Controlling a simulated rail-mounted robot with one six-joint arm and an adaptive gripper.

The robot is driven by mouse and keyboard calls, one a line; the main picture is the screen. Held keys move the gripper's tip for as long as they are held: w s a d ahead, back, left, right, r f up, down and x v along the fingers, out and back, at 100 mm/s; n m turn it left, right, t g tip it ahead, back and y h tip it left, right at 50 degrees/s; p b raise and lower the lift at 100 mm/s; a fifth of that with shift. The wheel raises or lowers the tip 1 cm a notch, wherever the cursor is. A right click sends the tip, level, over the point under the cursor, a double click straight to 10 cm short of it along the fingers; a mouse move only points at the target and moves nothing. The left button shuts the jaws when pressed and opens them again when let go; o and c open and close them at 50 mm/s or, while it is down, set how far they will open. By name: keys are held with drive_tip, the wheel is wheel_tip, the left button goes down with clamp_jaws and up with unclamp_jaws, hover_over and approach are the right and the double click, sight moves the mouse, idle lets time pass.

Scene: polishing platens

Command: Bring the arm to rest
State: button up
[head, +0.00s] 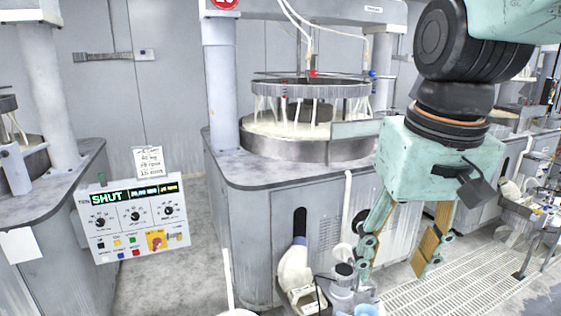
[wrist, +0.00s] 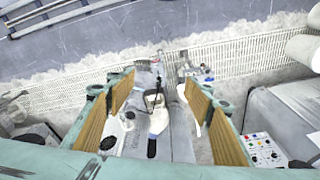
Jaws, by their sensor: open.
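My gripper (head: 402,248) hangs from my teal and black arm at the right of the head view, fingers pointing down. Its two fingers, with tan pads, are spread wide apart and nothing is between them. In the wrist view my gripper (wrist: 160,105) also shows open, with a pad on each side. Below and beyond the fingers a white bottle-like item (wrist: 158,118) and other small items stand on a surface, apart from the pads.
A polishing machine (head: 290,185) with a round platen (head: 310,148) stands left of my gripper. A control panel (head: 135,218) reading "SHUT" is at the left. Small items, including a blue cup (head: 367,310), sit low below the gripper. Floor grating (head: 440,290) lies at the right.

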drive_tip(key=s+d+t, duration=0.2)
drive_tip(key=s, duration=1.1)
drive_tip(key=shift+s+d+f, duration=0.15)
drive_tip(key=shift+s+d, duration=0.1)
drive_tip(key=shift+s, duration=0.05)
